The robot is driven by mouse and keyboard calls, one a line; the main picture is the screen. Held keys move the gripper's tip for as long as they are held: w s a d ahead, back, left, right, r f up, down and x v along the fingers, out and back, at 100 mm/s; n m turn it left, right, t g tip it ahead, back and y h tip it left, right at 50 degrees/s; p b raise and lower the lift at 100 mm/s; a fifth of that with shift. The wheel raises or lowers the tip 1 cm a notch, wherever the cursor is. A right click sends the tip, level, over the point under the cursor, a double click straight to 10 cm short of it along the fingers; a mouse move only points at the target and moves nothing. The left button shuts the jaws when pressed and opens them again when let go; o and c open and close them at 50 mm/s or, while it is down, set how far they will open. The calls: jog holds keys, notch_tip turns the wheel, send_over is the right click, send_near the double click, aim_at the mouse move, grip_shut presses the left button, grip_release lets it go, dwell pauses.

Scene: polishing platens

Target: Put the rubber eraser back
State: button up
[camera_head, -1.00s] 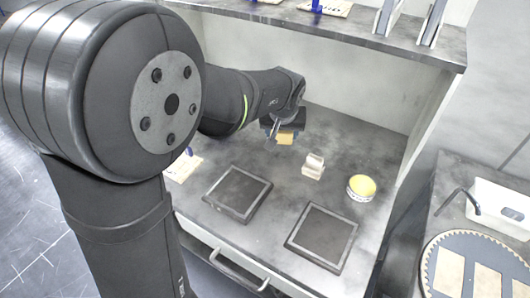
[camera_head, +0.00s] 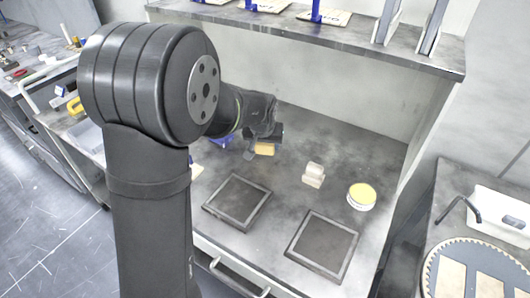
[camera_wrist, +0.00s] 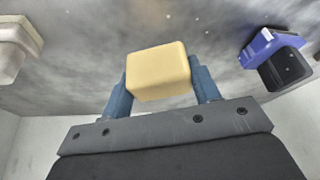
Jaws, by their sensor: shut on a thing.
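The rubber eraser is a tan, rounded block (camera_wrist: 158,70) held between the two blue fingers of my gripper (camera_wrist: 160,82) in the wrist view. In the head view the eraser (camera_head: 265,149) shows as a small yellow-tan patch under my gripper (camera_head: 262,144), over the back left of the bench. My gripper is shut on it. In the wrist view bench surface shows beyond the eraser; I cannot tell how high it is held.
Two dark square platens (camera_head: 237,202) (camera_head: 322,245) lie on the bench front. A pale block (camera_head: 313,175) and a round yellow-topped tin (camera_head: 361,196) stand behind them. A blue and black object (camera_wrist: 272,58) is at right in the wrist view. A shelf (camera_head: 330,33) runs above.

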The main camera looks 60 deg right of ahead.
aim_at(265, 151)
jog(key=shift+f, duration=1.95)
jog(key=shift+f, duration=0.15)
jog(key=o, duration=1.2)
jog(key=v, duration=1.2)
jog(key=x, duration=1.1)
jog(key=shift+w+d, duration=0.1)
jog(key=shift+d, duration=0.15)
jog(key=shift+r, duration=0.5)
